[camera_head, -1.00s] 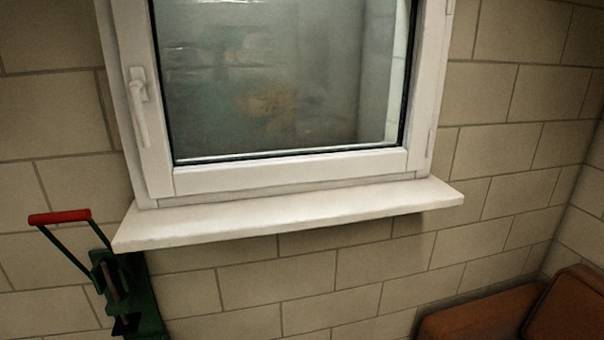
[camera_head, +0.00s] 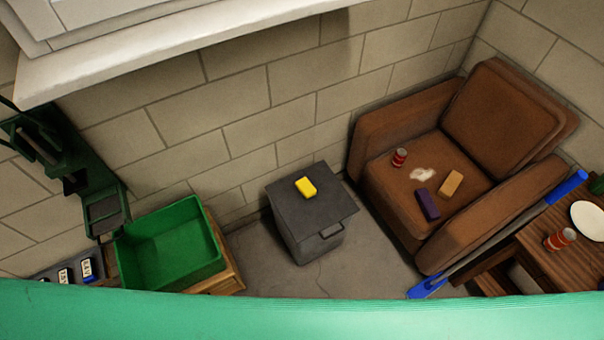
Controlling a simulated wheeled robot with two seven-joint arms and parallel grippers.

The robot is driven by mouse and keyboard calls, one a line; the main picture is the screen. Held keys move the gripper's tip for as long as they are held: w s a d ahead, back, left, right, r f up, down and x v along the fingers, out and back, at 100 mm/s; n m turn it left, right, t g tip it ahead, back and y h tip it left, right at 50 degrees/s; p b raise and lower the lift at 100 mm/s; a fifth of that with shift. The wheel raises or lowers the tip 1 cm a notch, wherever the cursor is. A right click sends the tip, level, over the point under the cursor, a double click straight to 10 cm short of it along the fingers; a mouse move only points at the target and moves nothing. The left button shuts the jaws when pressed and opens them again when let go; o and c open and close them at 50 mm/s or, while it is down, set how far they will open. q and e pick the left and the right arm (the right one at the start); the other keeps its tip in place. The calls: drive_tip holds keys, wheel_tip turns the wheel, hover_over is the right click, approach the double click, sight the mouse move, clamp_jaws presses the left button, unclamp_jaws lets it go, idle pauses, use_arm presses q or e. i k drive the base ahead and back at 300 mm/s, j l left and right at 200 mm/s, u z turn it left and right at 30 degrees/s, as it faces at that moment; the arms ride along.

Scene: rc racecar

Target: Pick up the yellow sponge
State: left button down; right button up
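The yellow sponge (camera_head: 306,188) is a small bright block. It lies on the dark grey top of a boxy cabinet (camera_head: 312,212) with a handle, in the middle of the view against the brick wall. Nothing covers the sponge. Neither of my grippers shows in the head view.
A brown armchair (camera_head: 510,120) to the right holds a red can (camera_head: 399,157), a purple block (camera_head: 427,204) and an orange-brown block (camera_head: 450,184). A green bin (camera_head: 172,245) stands left of the cabinet. A wooden table (camera_head: 530,245) is at the right. A teal surface (camera_head: 300,315) crosses the bottom.

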sight(304, 186)
drive_tip(key=i+l+u, duration=0.4)
drive_tip(key=i+l, duration=0.35)
drive_tip(key=i, duration=0.1)
